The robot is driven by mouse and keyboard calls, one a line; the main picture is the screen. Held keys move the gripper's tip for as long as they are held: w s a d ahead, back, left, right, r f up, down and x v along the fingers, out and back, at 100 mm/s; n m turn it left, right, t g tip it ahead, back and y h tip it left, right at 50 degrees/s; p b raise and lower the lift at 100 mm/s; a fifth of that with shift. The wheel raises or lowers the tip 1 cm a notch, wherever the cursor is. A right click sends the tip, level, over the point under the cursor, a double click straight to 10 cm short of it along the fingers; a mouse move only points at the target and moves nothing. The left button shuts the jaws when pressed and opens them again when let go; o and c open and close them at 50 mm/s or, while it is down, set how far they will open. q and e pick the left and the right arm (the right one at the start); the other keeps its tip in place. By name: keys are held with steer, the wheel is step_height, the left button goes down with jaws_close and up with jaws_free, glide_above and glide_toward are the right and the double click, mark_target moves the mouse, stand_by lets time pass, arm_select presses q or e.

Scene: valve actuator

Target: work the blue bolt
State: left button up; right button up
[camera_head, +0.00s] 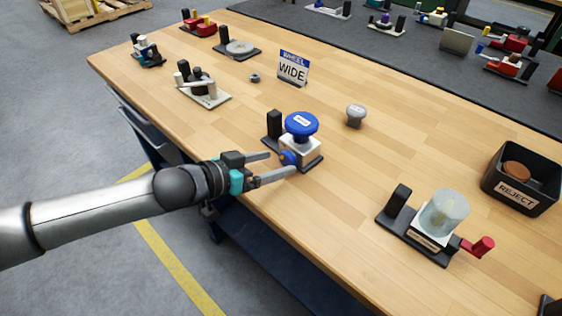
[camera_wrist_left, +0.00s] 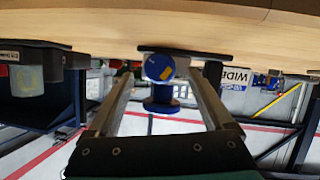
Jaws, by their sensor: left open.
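The blue bolt (camera_head: 288,158) is a round blue piece with a yellow mark, on the side of a white block (camera_head: 300,149). It also shows face-on in the left wrist view (camera_wrist_left: 159,67). A wide blue knob (camera_head: 301,123) tops the same block, on a dark base with a black post. In the left wrist view my fingers (camera_wrist_left: 160,78) stand apart from the bolt, with a gap on both sides. My right gripper is not in view.
A "WHEEL WIDE" sign (camera_head: 293,68) and a grey knob (camera_head: 356,115) stand behind. A fixture with a clear dome and red handle (camera_head: 435,226) is to the right, near a black REJECT bin (camera_head: 521,180). Other fixtures are at the far left.

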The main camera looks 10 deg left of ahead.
mark_target(289, 159)
arm_select(q)
steer(key=shift+x, duration=1.4)
jaws_close()
